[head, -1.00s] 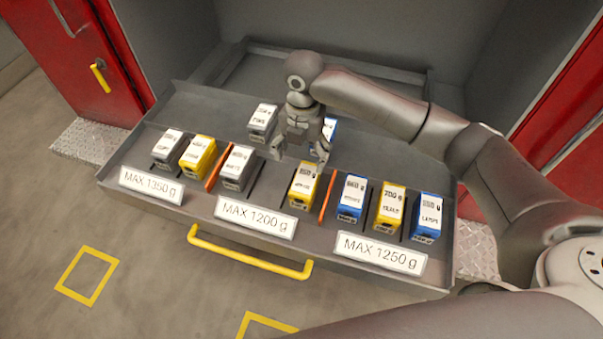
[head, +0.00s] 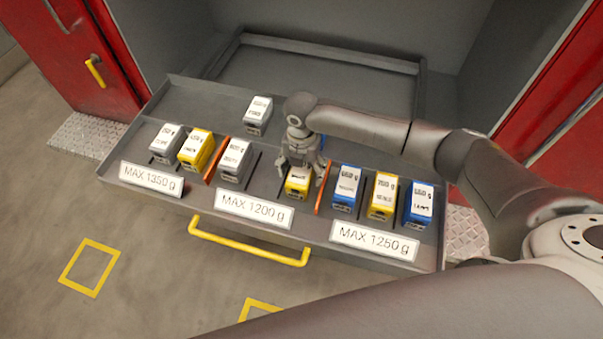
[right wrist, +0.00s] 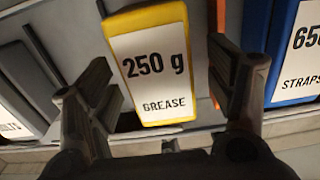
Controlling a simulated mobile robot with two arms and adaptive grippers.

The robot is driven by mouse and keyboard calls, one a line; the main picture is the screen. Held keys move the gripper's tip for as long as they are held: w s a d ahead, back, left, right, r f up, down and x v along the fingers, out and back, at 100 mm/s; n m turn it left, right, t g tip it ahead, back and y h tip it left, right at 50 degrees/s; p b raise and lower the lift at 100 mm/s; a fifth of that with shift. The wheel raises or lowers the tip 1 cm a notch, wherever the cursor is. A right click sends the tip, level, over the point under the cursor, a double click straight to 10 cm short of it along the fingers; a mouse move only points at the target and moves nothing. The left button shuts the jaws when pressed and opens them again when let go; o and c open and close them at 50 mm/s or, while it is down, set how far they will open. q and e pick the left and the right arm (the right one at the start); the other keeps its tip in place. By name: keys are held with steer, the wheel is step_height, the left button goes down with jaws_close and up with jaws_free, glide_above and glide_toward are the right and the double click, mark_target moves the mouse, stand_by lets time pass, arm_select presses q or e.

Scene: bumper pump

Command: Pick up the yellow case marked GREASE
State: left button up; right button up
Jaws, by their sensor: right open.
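The yellow case marked GREASE (right wrist: 150,65), with a white label reading 250 g, stands in the middle section of the tray. In the head view the case (head: 298,184) shows just below my right gripper (head: 303,165), which partly hides it. In the right wrist view my right gripper (right wrist: 165,95) is open. One finger is at each side of the case, with visible gaps between the fingers and its sides. My left gripper is not in view.
Blue cases (head: 345,188) and another yellow case (head: 383,196) stand to the right, past an orange divider (head: 325,188). White cases (head: 235,160) and a yellow case (head: 196,149) stand left. A white case (head: 258,115) stands behind. The tray (head: 190,95) has free room at its back left.

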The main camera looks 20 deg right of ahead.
steer(key=shift+f, duration=0.1)
steer(key=shift+c, duration=0.4)
steer(key=shift+w, duration=0.1)
steer(key=c, duration=1.2)
